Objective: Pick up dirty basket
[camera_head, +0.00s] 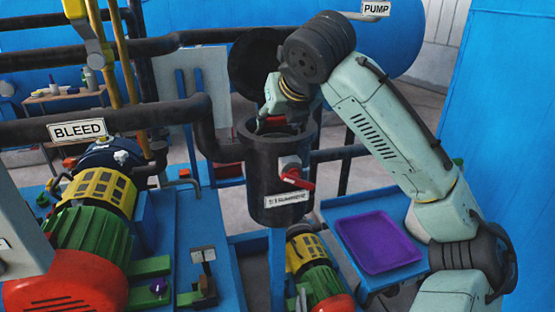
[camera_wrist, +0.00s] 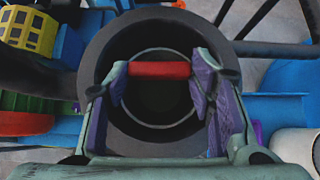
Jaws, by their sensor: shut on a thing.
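The dirty basket shows in the wrist view as a thin round rim (camera_wrist: 147,122) with a red handle (camera_wrist: 160,69), inside the dark strainer vessel. The open vessel (camera_head: 262,165) stands upright in the middle of the head view. My gripper (camera_wrist: 160,74) points down into its mouth, with purple-padded fingers at both ends of the red handle, shut on it. In the head view, my gripper (camera_head: 282,112) is at the vessel's mouth and a bit of red shows below it. The basket's body is hidden by the vessel wall and shadow.
A round dark lid (camera_head: 252,62) stands open behind the vessel. A red valve handle (camera_head: 297,181) sticks out from its front. A purple tray (camera_head: 378,241) lies empty on a blue surface at right. Dark pipes (camera_head: 160,118) and a green-and-red pump (camera_head: 85,250) crowd the left.

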